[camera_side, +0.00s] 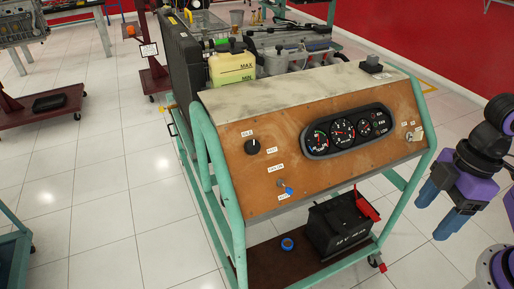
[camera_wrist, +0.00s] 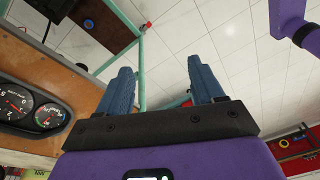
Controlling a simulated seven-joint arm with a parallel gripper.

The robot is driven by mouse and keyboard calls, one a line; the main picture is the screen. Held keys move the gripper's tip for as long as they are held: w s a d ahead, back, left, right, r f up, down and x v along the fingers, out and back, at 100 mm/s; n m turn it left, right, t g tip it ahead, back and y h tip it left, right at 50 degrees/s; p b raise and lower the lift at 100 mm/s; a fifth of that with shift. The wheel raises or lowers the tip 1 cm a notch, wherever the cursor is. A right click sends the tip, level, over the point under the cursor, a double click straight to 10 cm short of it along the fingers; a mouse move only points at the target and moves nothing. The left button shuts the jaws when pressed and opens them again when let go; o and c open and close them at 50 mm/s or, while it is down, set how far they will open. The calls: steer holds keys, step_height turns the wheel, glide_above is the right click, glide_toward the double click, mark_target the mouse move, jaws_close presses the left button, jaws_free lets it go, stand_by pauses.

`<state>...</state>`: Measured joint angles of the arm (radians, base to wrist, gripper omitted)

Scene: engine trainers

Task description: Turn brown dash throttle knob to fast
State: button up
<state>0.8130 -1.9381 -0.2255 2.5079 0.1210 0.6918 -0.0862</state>
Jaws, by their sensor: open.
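The brown dash (camera_side: 215,128) is a sloped wooden panel on a green frame. Its round black throttle knob (camera_side: 252,147) is at the panel's upper left, with an idle label above it and a fast label to its lower right. The knob's exact pointing is too small to tell. My gripper (camera_side: 431,219) is open and empty, with blue fingers pointing down, off to the right of the panel and far from the knob. In the wrist view my gripper (camera_wrist: 160,66) has nothing between its fingers. The panel edge (camera_wrist: 80,82) and some gauges show at left there; the knob does not.
A gauge cluster (camera_side: 345,131) fills the panel's middle right. A blue-handled switch (camera_side: 286,189) sits below the knob. A black battery (camera_side: 338,228) and a blue tape roll (camera_side: 288,243) are on the lower shelf. Green frame tubes (camera_side: 425,135) edge the panel.

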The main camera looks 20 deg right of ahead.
steer(key=w+a+f+y, duration=0.1)
steer(key=w+a+y, duration=0.1)
steer(key=a, duration=0.5)
steer(key=m+t, duration=0.2)
steer(key=t, duration=1.2)
glide_toward(254, 147)
steer(key=shift+x, duration=4.05)
steer(key=c, duration=1)
